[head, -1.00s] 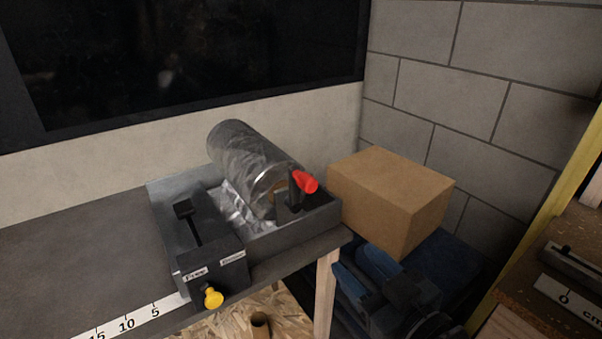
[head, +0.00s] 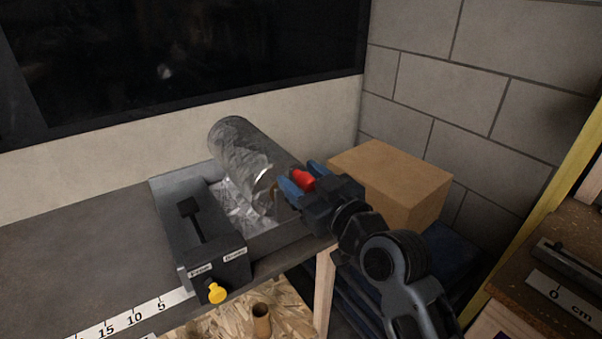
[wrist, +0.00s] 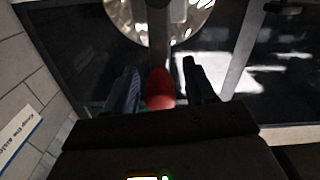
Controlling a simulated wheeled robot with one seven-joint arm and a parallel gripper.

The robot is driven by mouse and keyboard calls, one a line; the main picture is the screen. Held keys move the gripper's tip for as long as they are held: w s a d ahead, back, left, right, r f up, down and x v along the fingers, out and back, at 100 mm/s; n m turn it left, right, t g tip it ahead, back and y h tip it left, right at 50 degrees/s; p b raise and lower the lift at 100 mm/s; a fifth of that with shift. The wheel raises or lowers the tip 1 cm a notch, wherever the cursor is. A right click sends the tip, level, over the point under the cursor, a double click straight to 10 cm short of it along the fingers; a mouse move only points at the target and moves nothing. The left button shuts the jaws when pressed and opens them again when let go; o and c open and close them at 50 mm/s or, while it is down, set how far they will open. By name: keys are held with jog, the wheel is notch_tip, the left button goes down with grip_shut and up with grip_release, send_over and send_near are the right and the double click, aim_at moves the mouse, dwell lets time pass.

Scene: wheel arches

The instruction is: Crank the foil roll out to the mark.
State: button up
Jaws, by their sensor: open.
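The foil roll (head: 243,152) is a silvery cylinder lying in a grey dispenser tray (head: 168,190); its end also shows at the top of the wrist view (wrist: 135,22). A red crank knob (head: 303,179) sits at the roll's near right end. My gripper (head: 302,176) is open, its blue fingers on either side of the knob. In the wrist view the red knob (wrist: 159,90) lies between the two fingers (wrist: 160,88), with gaps visible on both sides. A ruler strip (head: 130,316) runs along the bench's front edge. The crank arm is mostly hidden by my gripper.
A black slotted block (head: 198,230) with a yellow knob (head: 216,292) stands at the tray's front left. A cardboard box (head: 390,180) is close to the right of my gripper. The bench (head: 80,260) is clear to the left.

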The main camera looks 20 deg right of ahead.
jog(key=shift+w+a, duration=0.1)
jog(key=shift+w, duration=0.3)
jog(key=shift+c, duration=0.4)
grip_shut()
